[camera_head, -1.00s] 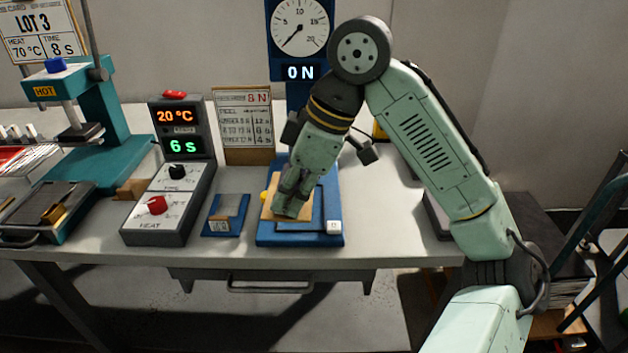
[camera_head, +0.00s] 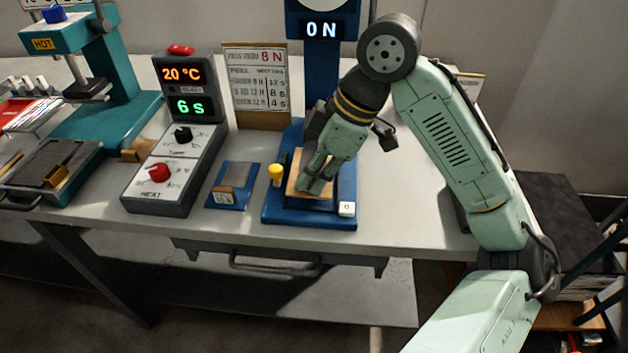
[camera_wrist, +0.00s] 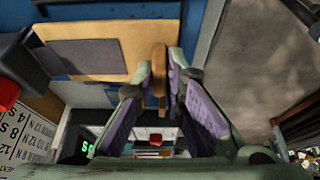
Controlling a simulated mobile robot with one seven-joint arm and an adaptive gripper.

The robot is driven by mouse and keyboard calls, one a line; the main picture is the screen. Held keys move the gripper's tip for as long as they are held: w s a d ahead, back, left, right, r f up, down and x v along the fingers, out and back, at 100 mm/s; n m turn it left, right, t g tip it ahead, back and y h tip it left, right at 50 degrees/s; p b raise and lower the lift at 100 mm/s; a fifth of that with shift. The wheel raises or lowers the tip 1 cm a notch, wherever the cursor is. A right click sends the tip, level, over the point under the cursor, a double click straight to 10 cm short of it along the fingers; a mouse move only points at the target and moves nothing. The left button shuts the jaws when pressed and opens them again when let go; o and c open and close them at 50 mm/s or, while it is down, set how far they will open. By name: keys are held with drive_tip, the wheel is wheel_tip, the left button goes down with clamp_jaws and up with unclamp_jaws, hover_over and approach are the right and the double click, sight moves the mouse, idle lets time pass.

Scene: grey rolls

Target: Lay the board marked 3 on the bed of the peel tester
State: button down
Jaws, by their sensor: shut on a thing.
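The blue peel tester (camera_head: 318,90) stands on the bench, its display reading 0 N. My gripper (camera_head: 312,188) is over its blue bed (camera_head: 285,214), pointing down. A tan wooden board (camera_head: 296,186) is under the fingers, over the bed; I cannot tell whether it touches. In the wrist view the board (camera_wrist: 115,56) has a grey patch (camera_wrist: 84,60). The purple-padded fingers (camera_wrist: 160,92) are shut on a wooden upright part (camera_wrist: 159,62), seemingly the board's tab. No number on the board is readable.
A yellow knob (camera_head: 276,173) is at the bed's left and a white button (camera_head: 346,208) at its front right. A small blue stand (camera_head: 232,186), the heat control box (camera_head: 175,150) and the teal hot press (camera_head: 105,80) stand left. The bench's front edge is close.

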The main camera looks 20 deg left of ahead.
drive_tip(key=shift+f, duration=1.1)
drive_tip(key=shift+f, duration=0.2)
drive_tip(key=c, duration=1.7)
unclamp_jaws()
drive_tip(key=shift+o, duration=0.2)
drive_tip(key=shift+r, duration=0.1)
drive_tip(key=v, duration=1.2)
drive_tip(key=shift+d, duration=0.1)
